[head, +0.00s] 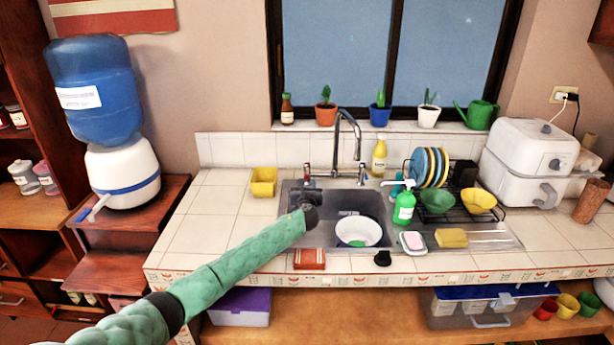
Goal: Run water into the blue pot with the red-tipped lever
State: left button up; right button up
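My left gripper (306,188) is over the left side of the sink, just in front of the red-tipped lever. Its fingers are small and dark, so contact and opening cannot be told. My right gripper is out of view.
A green soap bottle (404,208), dish rack (462,207) with plates and bowls, and sponge (451,238) stand right of the pot. A yellow container (263,182) is behind left. A red-brown block (309,259) lies at the front edge.

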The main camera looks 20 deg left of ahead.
aim_at(307, 177)
pick_arm(q)
jog(key=shift+p+x, duration=0.7)
jog(key=shift+x, duration=2.55)
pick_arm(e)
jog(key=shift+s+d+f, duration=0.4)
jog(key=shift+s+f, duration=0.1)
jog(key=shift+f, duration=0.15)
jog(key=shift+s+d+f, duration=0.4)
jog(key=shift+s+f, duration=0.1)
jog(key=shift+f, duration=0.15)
pick_arm(q)
grip_shut()
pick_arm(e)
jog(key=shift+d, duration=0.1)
